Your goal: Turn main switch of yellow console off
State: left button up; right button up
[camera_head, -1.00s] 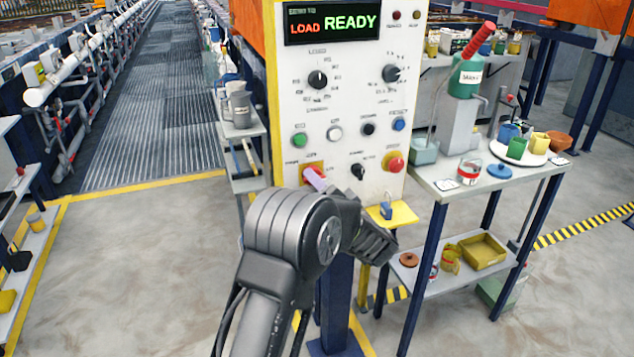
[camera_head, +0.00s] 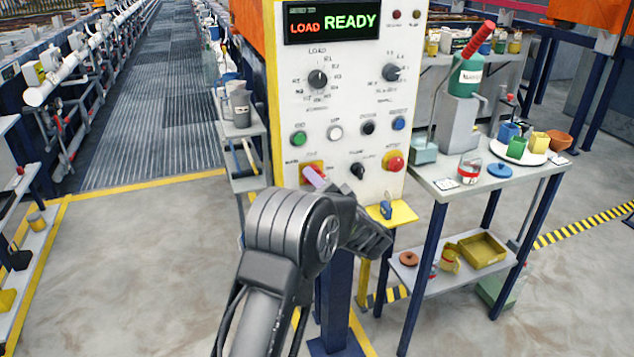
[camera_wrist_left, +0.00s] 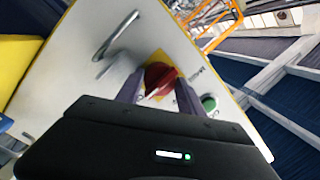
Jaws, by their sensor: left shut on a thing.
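The console (camera_head: 352,112) has a white front panel with a yellow edge, and its display (camera_head: 332,23) reads "LOAD READY". The main switch (camera_wrist_left: 160,77) is a red rotary knob on a yellow plate (camera_head: 307,166), low on the panel's left. My left gripper (camera_head: 314,178) is at this switch. In the left wrist view its two fingers sit on either side of the red knob, shut on it. In the head view the fingers and wrist hide most of the knob, so its exact angle is unclear. My right gripper is not in view.
A red button (camera_head: 395,164), black knobs and coloured buttons are on the same panel. A small yellow shelf (camera_head: 404,214) with a blue padlock (camera_head: 386,211) juts out below. A cluttered side table (camera_head: 455,192) stands close on the right. Open floor lies at left.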

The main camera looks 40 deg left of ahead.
pick_arm(q)
jog(key=c, duration=0.4)
jog(key=shift+n, duration=0.4)
jog(key=n+h+b, duration=0.1)
jog(key=n+b, duration=0.1)
jog(key=n, duration=0.3)
jog(key=n+b, duration=0.2)
jog(key=n, duration=0.3)
jog(key=n+t+h+b, duration=0.1)
jog(key=n+b, duration=0.1)
jog(key=n, duration=0.3)
jog(key=shift+n+h, duration=0.3)
jog(key=shift+r, duration=0.1)
dwell(0.3)
jog(key=o, duration=1.4)
